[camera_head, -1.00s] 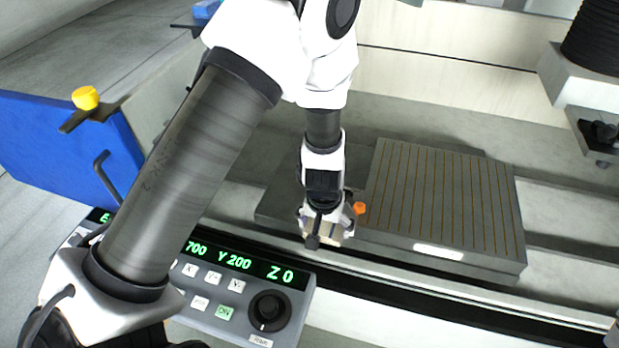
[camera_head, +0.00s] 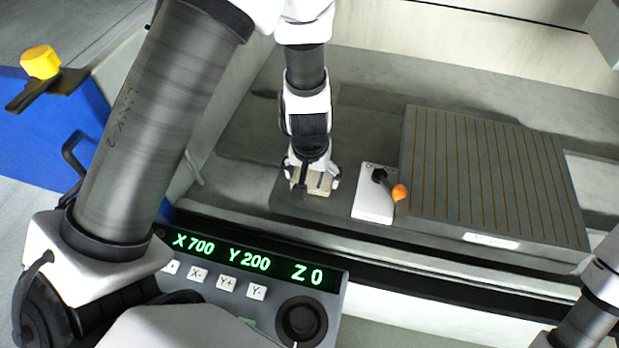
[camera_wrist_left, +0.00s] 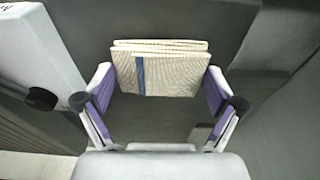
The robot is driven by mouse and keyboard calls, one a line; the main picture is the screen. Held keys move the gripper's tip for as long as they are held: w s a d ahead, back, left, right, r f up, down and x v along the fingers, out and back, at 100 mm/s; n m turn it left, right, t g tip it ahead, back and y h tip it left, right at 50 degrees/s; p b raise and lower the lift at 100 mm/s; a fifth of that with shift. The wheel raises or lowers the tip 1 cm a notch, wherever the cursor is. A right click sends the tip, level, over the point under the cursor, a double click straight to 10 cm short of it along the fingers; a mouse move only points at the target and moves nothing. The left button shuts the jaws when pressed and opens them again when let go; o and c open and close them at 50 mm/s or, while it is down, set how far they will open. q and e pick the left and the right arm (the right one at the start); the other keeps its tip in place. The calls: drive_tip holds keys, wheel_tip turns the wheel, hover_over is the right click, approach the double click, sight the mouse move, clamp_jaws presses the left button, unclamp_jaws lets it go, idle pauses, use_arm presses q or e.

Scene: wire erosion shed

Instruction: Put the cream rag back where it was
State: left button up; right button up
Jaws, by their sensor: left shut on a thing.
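The cream rag (camera_wrist_left: 180,82) is a folded cloth with a blue stripe. In the left wrist view it lies between the two finger pads of my left gripper (camera_wrist_left: 160,98), which is shut on it. In the head view my left gripper (camera_head: 314,182) points down over the dark grey bed, left of a small white block, and a bit of the cream rag (camera_head: 322,184) shows at its fingertips. I cannot tell whether the rag touches the bed. My right gripper is out of view.
The white block (camera_head: 372,207) carries a lever with an orange knob (camera_head: 400,192), close to the gripper's right. A grooved grey plate (camera_head: 485,180) stands beyond it. A control panel (camera_head: 250,265) is in front. The dark bed (camera_head: 250,150) is bare to the left.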

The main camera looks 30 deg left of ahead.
sight(312, 179)
use_arm(q)
drive_tip(key=shift+w+a+f, duration=0.1)
drive_tip(key=shift+w, duration=0.25)
drive_tip(key=shift+s+f, duration=0.15)
drive_tip(key=shift+s, duration=0.1)
drive_tip(key=o, duration=0.8)
drive_tip(key=shift+c, duration=0.2)
drive_tip(key=shift+w, duration=0.1)
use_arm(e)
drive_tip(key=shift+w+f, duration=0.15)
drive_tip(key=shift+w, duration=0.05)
use_arm(q)
drive_tip(key=r+p, duration=0.1)
drive_tip(key=r, duration=0.1)
drive_tip(key=r+p, duration=0.1)
drive_tip(key=r, duration=0.1)
drive_tip(key=r+p, duration=0.2)
drive_tip(key=r, duration=0.1)
drive_tip(key=shift+s, duration=0.35)
drive_tip(key=r, duration=0.3)
drive_tip(key=s+r, duration=0.1)
drive_tip(key=r, duration=0.1)
drive_tip(key=shift+d+r+p, duration=0.15)
drive_tip(key=shift+d+p, duration=0.1)
drive_tip(key=shift+p, duration=0.1)
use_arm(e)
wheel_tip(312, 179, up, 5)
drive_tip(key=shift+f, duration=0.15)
